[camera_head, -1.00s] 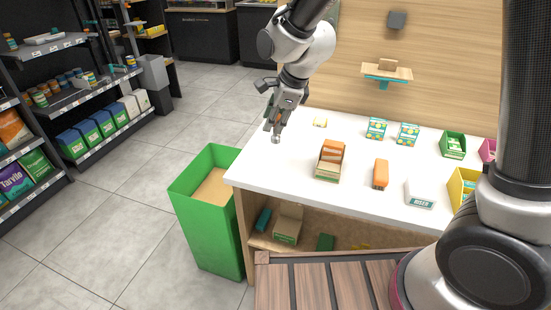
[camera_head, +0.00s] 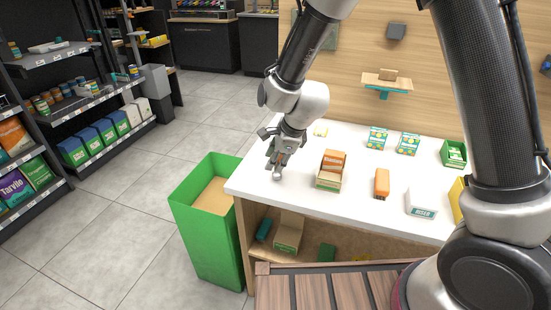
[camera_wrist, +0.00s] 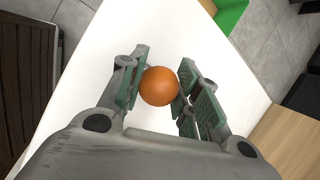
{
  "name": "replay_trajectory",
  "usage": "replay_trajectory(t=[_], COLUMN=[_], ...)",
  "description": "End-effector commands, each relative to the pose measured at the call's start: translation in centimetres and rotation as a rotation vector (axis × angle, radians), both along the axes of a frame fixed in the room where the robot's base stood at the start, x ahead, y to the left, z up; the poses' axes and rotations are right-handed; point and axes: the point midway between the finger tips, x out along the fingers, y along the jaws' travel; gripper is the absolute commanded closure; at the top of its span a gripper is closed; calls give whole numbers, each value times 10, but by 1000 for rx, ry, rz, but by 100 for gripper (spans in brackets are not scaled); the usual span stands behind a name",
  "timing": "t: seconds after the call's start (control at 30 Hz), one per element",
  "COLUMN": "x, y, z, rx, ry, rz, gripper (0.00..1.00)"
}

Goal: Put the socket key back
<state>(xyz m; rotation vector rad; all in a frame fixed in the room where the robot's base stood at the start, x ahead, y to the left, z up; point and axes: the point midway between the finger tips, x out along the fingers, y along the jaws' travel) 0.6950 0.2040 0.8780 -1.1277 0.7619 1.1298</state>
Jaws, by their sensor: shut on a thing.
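My gripper (camera_head: 278,158) is over the left end of the white counter (camera_head: 300,205), fingers pointing down. It is shut on the socket key, whose round orange end (camera_wrist: 158,86) shows between the green-padded fingers in the wrist view. In the head view a grey socket end (camera_head: 277,176) sticks out below the fingertips. The rest of the key is hidden by the fingers. I cannot tell whether its tip touches the counter.
An orange-and-green box (camera_head: 331,170) stands right of the gripper, with an orange block (camera_head: 382,183) beyond it. A small yellow item (camera_head: 320,131) lies behind. A green bin (camera_head: 213,235) stands at the counter's left end. A small wall shelf (camera_head: 387,80) hangs behind.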

Motion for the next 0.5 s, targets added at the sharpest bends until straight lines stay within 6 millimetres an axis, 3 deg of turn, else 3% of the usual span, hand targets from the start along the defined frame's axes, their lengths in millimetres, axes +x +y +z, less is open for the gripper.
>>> replay_trajectory(t=[0.07,0.1,0.2,0.5], x=[0,0,0,0], y=[0,0,0,0], z=[-3,-3,-2,-2], rx=[0,0,0,0], ry=[1,1,1,0], rz=[-1,-1,0,0], gripper=[100,62,46,46])
